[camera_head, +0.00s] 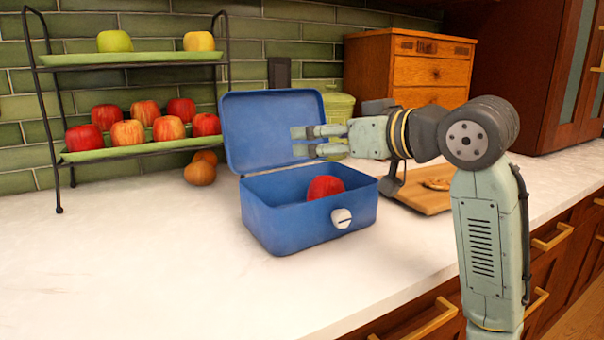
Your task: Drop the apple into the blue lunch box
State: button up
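The blue lunch box (290,217) stands on the white counter with its lid (270,120) raised at the back. A red apple (325,187) is inside the box, toward the right; its lower part is hidden by the front wall. My gripper (297,141) is above the box, in front of the raised lid, pointing left. Its two fingers are apart with a gap between them, and nothing shows between them. The apple is below the gripper and apart from it.
A two-tier rack (140,149) with green trays holds several apples at the back left. Orange-brown fruit (200,173) lies beside it. A green canister (339,103), a wooden drawer chest (405,72) and a cutting board (425,198) stand behind or right. The front-left counter (130,260) is clear.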

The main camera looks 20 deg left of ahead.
jog(key=v, duration=1.2)
dwell(0.4)
